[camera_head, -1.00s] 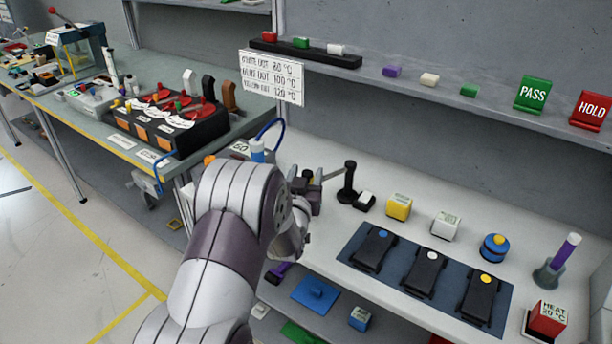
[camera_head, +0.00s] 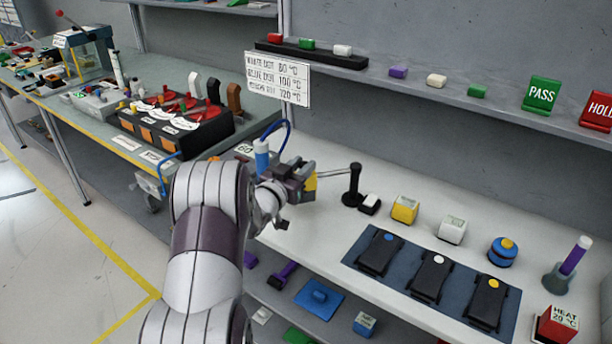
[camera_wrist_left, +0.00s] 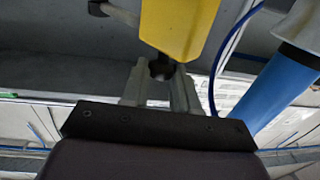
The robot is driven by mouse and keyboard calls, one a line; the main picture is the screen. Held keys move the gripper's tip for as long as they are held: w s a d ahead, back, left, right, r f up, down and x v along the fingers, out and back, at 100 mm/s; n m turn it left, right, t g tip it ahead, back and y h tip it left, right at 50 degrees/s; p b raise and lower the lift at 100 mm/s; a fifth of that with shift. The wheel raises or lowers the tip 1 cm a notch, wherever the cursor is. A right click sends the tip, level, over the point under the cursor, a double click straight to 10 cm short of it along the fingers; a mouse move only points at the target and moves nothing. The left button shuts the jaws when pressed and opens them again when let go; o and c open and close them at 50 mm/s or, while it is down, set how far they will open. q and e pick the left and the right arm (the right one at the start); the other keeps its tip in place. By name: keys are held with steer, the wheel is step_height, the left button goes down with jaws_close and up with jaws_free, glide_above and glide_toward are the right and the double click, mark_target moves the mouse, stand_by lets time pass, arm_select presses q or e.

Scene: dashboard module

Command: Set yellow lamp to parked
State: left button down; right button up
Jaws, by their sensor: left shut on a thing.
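A yellow lamp head (camera_head: 310,183) sits on a thin grey arm that runs to a black post (camera_head: 353,186) on the white bench. My left gripper (camera_head: 296,186) is at the lamp's left side, over the bench's left end. In the left wrist view the yellow lamp (camera_wrist_left: 180,28) fills the top middle. There the fingers of my left gripper (camera_wrist_left: 160,76) are closed on a small dark knob at the lamp's lower end. Most of the lamp is hidden by the gripper in the head view. My right gripper is not in view.
A blue-and-white cylinder (camera_head: 262,160) with a blue hose stands close left of the gripper. A hanging sign (camera_head: 278,80) is above.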

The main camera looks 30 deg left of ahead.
arm_select(q)
steer(key=shift+w+a+m+h+p, duration=0.15)
steer(key=shift+w+a+m+h, duration=0.35)
steer(key=shift+h, duration=0.3)
steer(key=shift+w+a+m+h+p, duration=0.15)
steer(key=shift+w+a+m+h, duration=0.3)
steer(key=shift+h, duration=0.35)
steer(key=c, duration=0.9)
jaws_free()
steer(key=s, duration=0.4)
steer(key=s+a, duration=0.1)
steer(key=s, duration=0.3)
steer(key=s+a+b, duration=0.1)
steer(key=s, duration=0.3)
steer(key=shift+s+a, duration=0.1)
steer(key=shift+s, duration=0.1)
steer(key=shift+c, duration=0.4)
